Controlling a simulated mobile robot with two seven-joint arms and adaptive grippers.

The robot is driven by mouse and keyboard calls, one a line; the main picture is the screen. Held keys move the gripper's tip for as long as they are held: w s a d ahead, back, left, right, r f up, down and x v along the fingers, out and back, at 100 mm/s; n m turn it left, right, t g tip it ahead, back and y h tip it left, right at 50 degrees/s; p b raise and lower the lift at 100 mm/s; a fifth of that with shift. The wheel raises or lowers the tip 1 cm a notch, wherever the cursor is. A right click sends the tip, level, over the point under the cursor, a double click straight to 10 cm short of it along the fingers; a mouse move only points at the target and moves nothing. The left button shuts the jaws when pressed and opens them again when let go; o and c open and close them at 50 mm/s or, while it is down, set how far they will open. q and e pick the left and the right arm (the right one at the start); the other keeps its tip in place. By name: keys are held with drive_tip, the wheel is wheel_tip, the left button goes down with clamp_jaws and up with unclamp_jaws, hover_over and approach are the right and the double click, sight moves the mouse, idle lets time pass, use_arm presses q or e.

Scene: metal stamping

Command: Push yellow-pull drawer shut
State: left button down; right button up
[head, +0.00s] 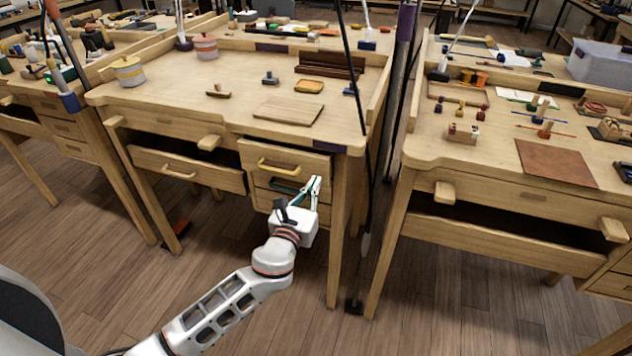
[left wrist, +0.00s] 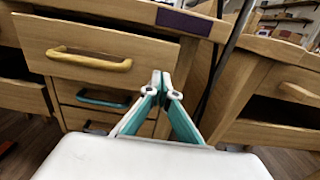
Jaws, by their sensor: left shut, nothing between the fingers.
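The yellow-pull drawer (head: 250,156) is at the right of the middle workbench, just under its top. Its front stands out from the bench, beyond the drawers below, so it is partly open. Its yellow handle (head: 278,166) also shows in the left wrist view (left wrist: 88,59). My left gripper (head: 313,182) is shut and empty, in front of the bench near the drawer's lower right corner. In the left wrist view its teal-padded fingertips (left wrist: 160,77) overlap the right end of the drawer front (left wrist: 150,50); I cannot tell if they touch. My right gripper is not in view.
A teal-pull drawer (left wrist: 100,97) sits directly below. Another bench drawer (head: 205,172) at left also stands out. The bench top (head: 225,75) holds pots, blocks and a board.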

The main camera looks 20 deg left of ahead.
sight(319, 174)
use_arm(q)
drive_tip(key=shift+w, duration=0.9)
drive_tip(key=w, duration=0.4)
drive_tip(key=shift+w+d, duration=0.15)
drive_tip(key=shift+w, duration=0.25)
drive_tip(key=shift+s, duration=0.1)
